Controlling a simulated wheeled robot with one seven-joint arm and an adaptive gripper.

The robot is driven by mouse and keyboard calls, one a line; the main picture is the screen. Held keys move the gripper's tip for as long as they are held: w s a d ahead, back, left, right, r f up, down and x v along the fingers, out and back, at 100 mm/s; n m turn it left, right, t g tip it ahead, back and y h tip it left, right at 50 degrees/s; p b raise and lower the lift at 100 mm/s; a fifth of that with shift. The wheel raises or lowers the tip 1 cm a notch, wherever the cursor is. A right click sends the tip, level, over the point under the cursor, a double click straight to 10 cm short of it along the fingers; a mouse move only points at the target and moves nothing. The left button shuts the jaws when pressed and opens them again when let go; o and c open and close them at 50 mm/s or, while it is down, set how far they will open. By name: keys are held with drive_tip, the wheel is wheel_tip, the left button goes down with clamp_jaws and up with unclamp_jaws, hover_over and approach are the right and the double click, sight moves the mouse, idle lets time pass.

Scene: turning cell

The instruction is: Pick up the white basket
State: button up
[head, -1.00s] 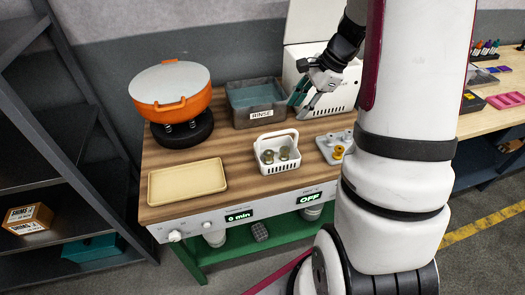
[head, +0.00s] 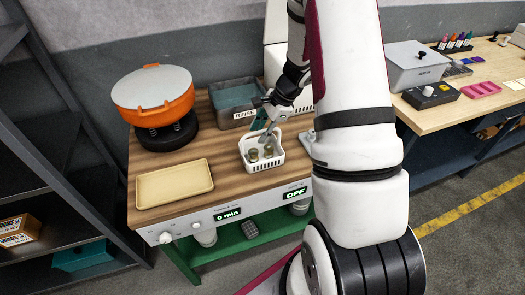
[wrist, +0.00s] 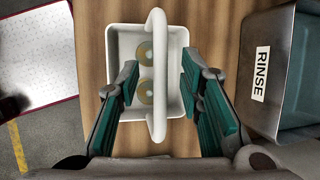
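The white basket (head: 266,166) stands upright on the wooden bench top, with its arched handle (wrist: 158,60) up. Two small round metal parts lie in the basket; in the wrist view they look like brass rings (wrist: 145,72). My gripper (head: 266,134) is at the basket, over its back part. In the wrist view, my gripper (wrist: 159,78) is open, with one green-padded finger on each side of the handle. A gap shows between each finger and the handle, so nothing is gripped. My arm hides part of the bench to the right of the basket.
A grey RINSE tank (head: 236,104) stands just behind the basket. A cream tray (head: 174,184) lies to the left, with an orange-rimmed bowl (head: 153,96) behind it. A second bench (head: 450,105) with boxes is at the right. Wood is clear between tray and basket.

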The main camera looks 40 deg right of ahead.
drive_tip(key=shift+w+a+f, duration=0.15)
drive_tip(key=shift+w+f, duration=0.05)
drive_tip(key=shift+f, duration=0.35)
clamp_jaws()
drive_tip(key=shift+r, duration=0.15)
